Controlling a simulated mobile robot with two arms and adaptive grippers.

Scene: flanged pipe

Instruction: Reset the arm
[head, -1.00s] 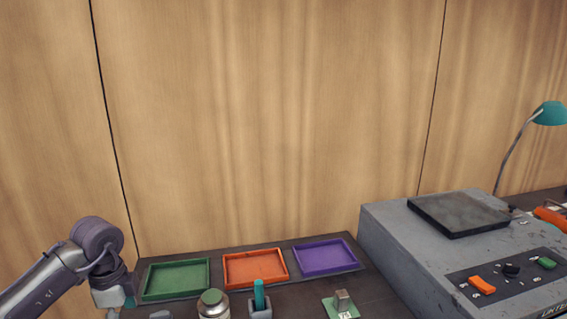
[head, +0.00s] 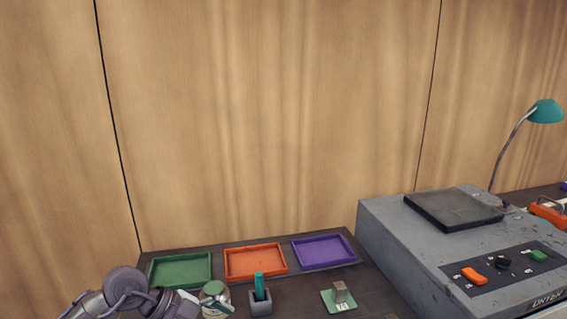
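My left arm comes in at the bottom left of the head view. Its gripper (head: 212,298) is low in the picture, in front of or over a small jar (head: 222,312) that it partly covers. The fingers are small and overlap the jar, so I cannot tell whether they are open or shut, or whether they touch it. My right arm and gripper are not in view. No flanged pipe shows.
Green (head: 180,285), orange (head: 255,276) and purple (head: 324,262) trays line the back of the dark table. A holder with a teal item (head: 260,299) and a green plate with a metal block (head: 339,306) stand nearer. A grey machine (head: 400,243) and a teal lamp (head: 546,111) are right.

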